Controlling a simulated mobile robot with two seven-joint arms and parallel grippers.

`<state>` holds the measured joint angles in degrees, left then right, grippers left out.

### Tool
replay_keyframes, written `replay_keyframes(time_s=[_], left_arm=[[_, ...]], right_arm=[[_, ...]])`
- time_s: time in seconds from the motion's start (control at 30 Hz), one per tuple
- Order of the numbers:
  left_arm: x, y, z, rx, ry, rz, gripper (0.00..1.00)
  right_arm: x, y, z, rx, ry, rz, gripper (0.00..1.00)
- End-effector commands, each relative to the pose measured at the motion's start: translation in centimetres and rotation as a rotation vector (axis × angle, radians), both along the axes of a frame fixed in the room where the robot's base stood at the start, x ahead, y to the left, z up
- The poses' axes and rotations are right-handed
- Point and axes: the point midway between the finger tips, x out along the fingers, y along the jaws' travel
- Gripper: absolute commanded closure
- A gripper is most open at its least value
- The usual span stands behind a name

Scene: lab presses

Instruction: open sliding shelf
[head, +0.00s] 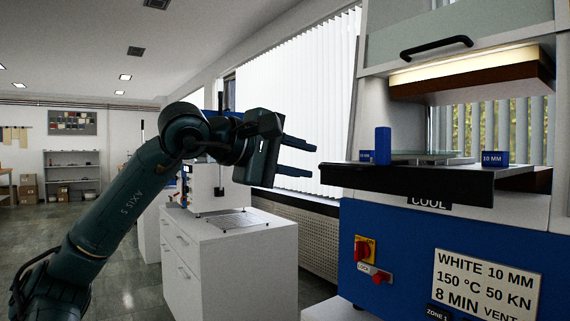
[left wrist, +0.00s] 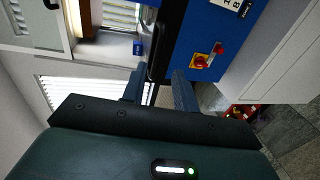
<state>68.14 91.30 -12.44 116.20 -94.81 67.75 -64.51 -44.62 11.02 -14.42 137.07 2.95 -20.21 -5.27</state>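The sliding shelf (head: 400,182) is a black slab at the press opening, above the blue front. It carries a clear plate and blue blocks. My left gripper (head: 312,160) is open and empty, with its two blue fingers one above the other, just left of the shelf's left end. In the left wrist view the shelf's dark edge (left wrist: 171,30) lines up with the gap between the fingers of my left gripper (left wrist: 159,75). Contact cannot be made out. My right gripper is not in view.
The press's upper guard has a black handle (head: 436,46). A red and yellow switch (head: 365,249) and a label (head: 486,283) are on the blue front. A white cabinet (head: 240,265) stands behind my left arm. Open floor lies at the left.

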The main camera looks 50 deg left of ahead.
Motion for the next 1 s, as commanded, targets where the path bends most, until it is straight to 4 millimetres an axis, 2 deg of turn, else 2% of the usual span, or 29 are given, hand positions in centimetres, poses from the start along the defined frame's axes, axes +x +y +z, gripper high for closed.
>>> replay_keyframes(time_s=[0.1,0.3,1.0], left_arm=[[-1.9,0.2,0.3,0.002,-0.003,0.003,0.71],[-3.2,0.2,0.6,0.001,0.001,0.0,0.71],[-3.3,0.2,0.7,0.001,0.0,-0.001,0.71]], right_arm=[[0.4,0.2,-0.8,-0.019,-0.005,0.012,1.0],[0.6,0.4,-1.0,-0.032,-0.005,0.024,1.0],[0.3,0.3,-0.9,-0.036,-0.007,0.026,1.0]])
